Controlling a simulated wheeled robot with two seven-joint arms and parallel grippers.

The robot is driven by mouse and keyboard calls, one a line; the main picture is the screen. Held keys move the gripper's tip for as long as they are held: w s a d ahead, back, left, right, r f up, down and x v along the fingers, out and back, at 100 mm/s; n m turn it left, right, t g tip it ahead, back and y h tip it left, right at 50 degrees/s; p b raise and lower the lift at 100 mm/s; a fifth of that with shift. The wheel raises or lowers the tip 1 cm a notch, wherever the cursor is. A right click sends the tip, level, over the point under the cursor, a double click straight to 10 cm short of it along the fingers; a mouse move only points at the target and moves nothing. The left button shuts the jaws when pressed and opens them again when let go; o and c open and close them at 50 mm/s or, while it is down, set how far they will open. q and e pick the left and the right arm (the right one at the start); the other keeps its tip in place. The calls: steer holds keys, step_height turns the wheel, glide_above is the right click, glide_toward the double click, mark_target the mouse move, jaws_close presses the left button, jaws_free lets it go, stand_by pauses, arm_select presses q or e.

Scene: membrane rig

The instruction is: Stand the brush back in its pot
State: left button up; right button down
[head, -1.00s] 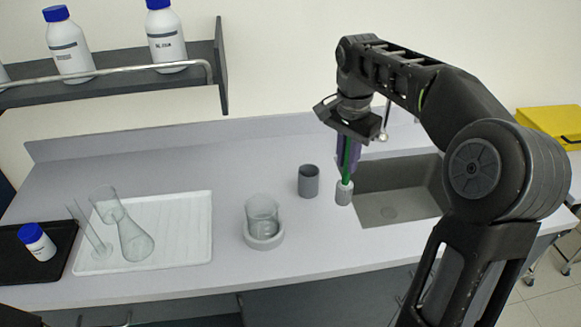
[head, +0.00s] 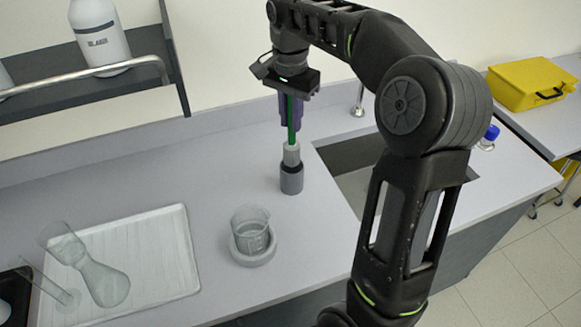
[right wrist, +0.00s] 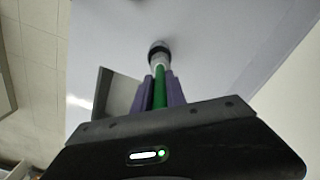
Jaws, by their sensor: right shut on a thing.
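The brush (head: 291,153) has a green handle and a pale grey cylindrical head that points down. My right gripper (head: 291,112), with purple fingers, is shut on the handle and holds the brush upright. The dark grey pot (head: 291,182) stands on the bench directly under it. The head's lower end is at the pot's mouth and seems partly inside; how deep is hidden. In the right wrist view, the green handle (right wrist: 160,88) runs between the fingers towards the dark pot rim (right wrist: 158,47). My left gripper is not in view.
A glass beaker on a round base (head: 254,258) stands left of and nearer than the pot. The sink (head: 345,185) is right of it. A white tray (head: 165,225) with glassware lies left. A shelf (head: 90,95) holds bottles at upper left.

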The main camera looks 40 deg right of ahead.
mark_target(291, 145)
step_height(291, 145, down, 4)
steer(key=shift+s+r+b, duration=0.1)
steer(key=shift+r+b, duration=0.05)
steer(key=shift+b, duration=0.65)
steer(key=shift+f, duration=0.65)
steer(key=shift+f+p, duration=0.55)
steer(key=shift+f, duration=1.3)
steer(key=shift+f, duration=0.25)
steer(key=c, duration=1.4)
jaws_free()
steer(key=shift+r, duration=0.1)
steer(key=shift+o, duration=0.2)
steer(key=shift+r, duration=0.1)
